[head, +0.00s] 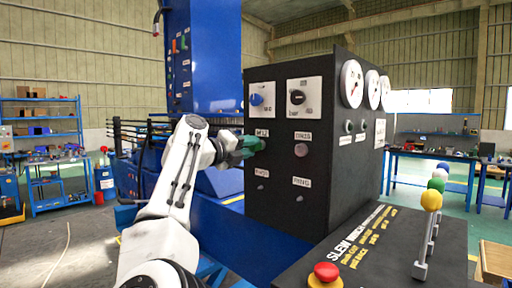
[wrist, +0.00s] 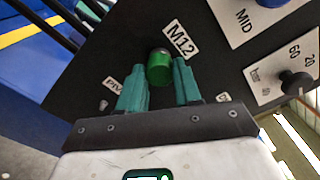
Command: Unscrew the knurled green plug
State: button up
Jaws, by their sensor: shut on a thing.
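The knurled green plug (wrist: 159,70) sits in the dark panel face, just below the M12 label (wrist: 180,39) in the wrist view. My gripper (wrist: 160,84) has its teal fingers on either side of the plug and is shut on it. In the head view my gripper (head: 243,149) reaches the panel's left part from the left, and its fingers largely hide the plug. The plug's far end and any thread are hidden.
The dark cabinet (head: 285,220) carries a blue knob (head: 256,99), a black knob (head: 297,97) and gauges. A console with a red button (head: 326,272) and ball-topped levers (head: 431,201) stands front right. A blue crane column (head: 215,55) rises behind my arm.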

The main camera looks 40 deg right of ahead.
grip_shut()
jog(key=shift+a, duration=0.1)
dwell(0.4)
jog(key=shift+n+p, duration=2.6)
jog(key=shift+p, duration=1.5)
